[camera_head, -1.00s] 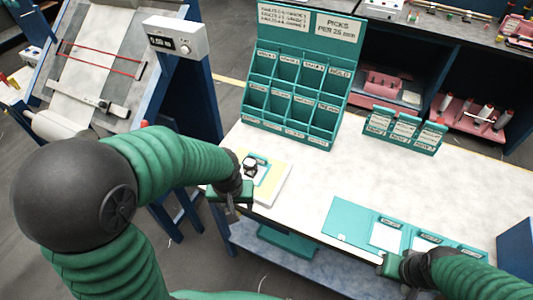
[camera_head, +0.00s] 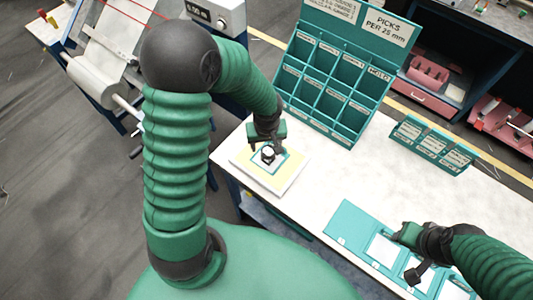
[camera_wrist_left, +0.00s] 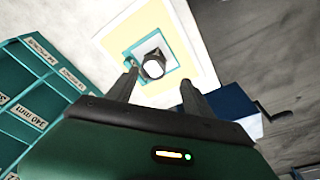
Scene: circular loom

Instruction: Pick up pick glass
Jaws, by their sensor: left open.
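The pick glass (camera_head: 268,154), a small dark piece with a pale round top, stands on a yellow and white pad (camera_head: 253,172), within a teal square outline. My left gripper (camera_head: 273,146) is just above and behind it in the head view. In the left wrist view the pick glass (camera_wrist_left: 153,68) shows between and slightly beyond the two open fingertips (camera_wrist_left: 158,82), with nothing gripped. My right gripper (camera_head: 408,255) is over the teal board with white cards at the table's front; its jaw state is unclear.
A teal compartment rack (camera_head: 335,85) stands behind the pad. A small teal card holder (camera_head: 432,145) is to the right. The teal board (camera_head: 350,222) lies along the front edge. The white tabletop (camera_head: 340,175) between them is clear.

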